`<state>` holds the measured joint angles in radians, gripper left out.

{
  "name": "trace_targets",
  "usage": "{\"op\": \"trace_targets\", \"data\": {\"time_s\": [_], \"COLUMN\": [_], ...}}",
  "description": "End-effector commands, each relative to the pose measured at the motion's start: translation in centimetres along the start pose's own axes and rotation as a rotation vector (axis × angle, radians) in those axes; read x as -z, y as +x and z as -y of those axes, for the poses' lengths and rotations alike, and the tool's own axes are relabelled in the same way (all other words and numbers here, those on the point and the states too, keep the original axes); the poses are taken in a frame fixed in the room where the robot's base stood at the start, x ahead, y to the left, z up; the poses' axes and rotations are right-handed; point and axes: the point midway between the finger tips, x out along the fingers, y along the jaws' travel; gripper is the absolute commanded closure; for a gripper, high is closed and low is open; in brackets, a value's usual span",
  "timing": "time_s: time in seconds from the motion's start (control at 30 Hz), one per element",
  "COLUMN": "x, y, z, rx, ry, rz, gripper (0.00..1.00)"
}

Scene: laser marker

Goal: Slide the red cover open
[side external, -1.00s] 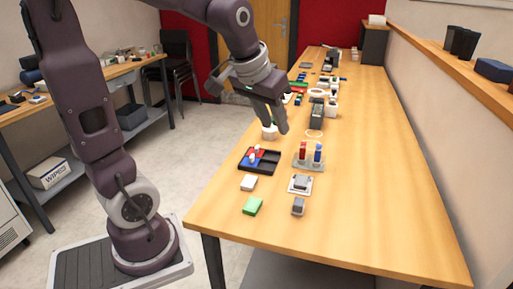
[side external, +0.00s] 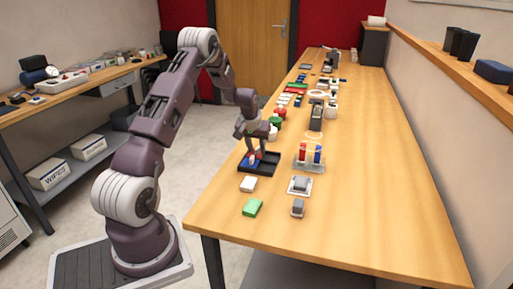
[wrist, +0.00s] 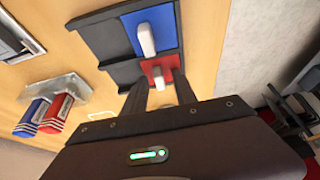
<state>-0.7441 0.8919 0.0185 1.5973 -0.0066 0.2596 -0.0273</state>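A black tray (side external: 262,172) on the wooden table holds two sliding covers, each with a white handle. In the wrist view the blue cover (wrist: 158,22) is at the top and the red cover (wrist: 171,64) lies just below it, nearest my gripper. The dark tray frame (wrist: 97,38) shows to their left. My gripper (wrist: 164,84) is open, with its two dark fingers either side of the red cover's white handle (wrist: 158,79); contact cannot be told. In the side view my gripper (side external: 254,154) points down over the tray and hides most of the red cover; the blue cover (side external: 248,162) shows beside it.
A grey holder with red and blue pieces (side external: 309,154) stands right of the tray. A white block (side external: 248,184), a green block (side external: 252,207) and small grey parts (side external: 298,206) sit in front. Several objects line the table behind. The table's right side is clear.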

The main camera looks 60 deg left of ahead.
Motion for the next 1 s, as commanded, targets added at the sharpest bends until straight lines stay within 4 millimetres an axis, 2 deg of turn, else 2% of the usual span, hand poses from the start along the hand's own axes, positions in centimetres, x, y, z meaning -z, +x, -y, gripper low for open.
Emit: {"op": "trace_targets", "data": {"time_s": [0.17, 0.33, 1.0], "x": [0.0, -0.01, -0.02], "y": [-0.02, -0.03, -0.07], "z": [-0.02, -0.02, -0.02], "rx": [0.0, 0.0, 0.0], "ry": [0.0, 0.0, 0.0], "rz": [0.0, 0.0, 0.001], "gripper": [0.66, 1.0, 1.0]}}
